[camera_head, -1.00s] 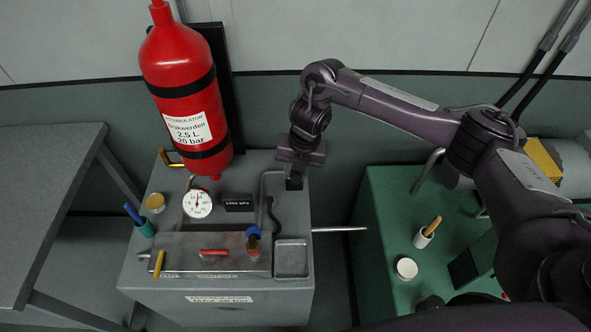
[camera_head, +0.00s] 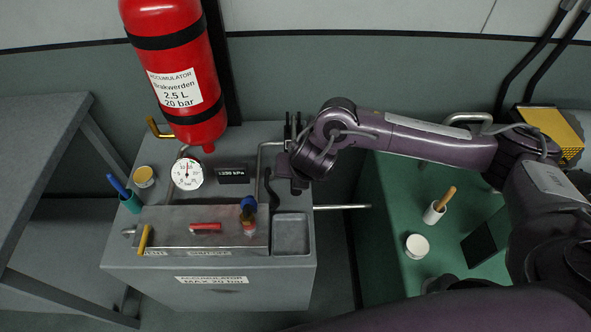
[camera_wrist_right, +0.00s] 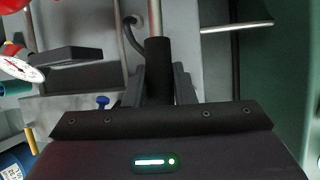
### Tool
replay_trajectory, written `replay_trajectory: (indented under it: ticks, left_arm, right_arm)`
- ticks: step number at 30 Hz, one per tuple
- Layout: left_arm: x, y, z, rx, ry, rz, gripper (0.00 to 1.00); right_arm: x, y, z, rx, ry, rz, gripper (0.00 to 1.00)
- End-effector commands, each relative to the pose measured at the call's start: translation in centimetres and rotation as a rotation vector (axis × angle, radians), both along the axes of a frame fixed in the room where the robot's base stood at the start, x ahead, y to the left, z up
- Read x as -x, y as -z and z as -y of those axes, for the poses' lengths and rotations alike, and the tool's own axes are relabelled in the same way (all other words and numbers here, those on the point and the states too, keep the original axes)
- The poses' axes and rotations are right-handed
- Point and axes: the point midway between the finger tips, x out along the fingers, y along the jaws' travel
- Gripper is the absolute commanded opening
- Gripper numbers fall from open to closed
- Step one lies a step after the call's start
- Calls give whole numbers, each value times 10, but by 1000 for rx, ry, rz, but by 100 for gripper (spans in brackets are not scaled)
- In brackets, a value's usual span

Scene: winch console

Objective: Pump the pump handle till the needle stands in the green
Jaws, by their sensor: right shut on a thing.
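The pump handle shows in the right wrist view as a metal bar with a black grip (camera_wrist_right: 158,68). My right gripper (camera_wrist_right: 161,78) is shut on this grip, one finger on each side. In the head view my right gripper (camera_head: 292,131) is at the console's back right corner, and the handle is mostly hidden there. The white round gauge (camera_head: 187,173) stands on the console, its needle pointing about straight up; a green zone is too small to make out. It also shows at the left of the wrist view (camera_wrist_right: 18,66). My left gripper is out of view.
The red accumulator bottle (camera_head: 178,75) stands behind the gauge. A small black display (camera_head: 233,174) is right of the gauge. A metal rod (camera_head: 342,207) sticks out right of the console. A green cabinet (camera_head: 390,215) with cups stands farther right.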

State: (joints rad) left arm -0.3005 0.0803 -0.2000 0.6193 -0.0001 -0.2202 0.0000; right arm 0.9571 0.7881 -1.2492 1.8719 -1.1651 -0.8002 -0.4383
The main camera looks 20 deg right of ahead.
Motion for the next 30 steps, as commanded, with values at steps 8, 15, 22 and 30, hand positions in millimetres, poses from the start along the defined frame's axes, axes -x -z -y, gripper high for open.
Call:
replay_trajectory:
  ticks: [8, 15, 22, 30]
  left_arm:
    - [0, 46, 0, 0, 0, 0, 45]
    - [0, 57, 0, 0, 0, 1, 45]
    - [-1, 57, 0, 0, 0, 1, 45]
    - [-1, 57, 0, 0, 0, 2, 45]
  right_arm:
    - [5, 34, -1, 31, -2, 101, 0]
    - [5, 39, -1, 42, -2, 139, 0]
    - [5, 39, -1, 45, -3, 145, 0]
    - [5, 39, -1, 44, -3, 143, 32]
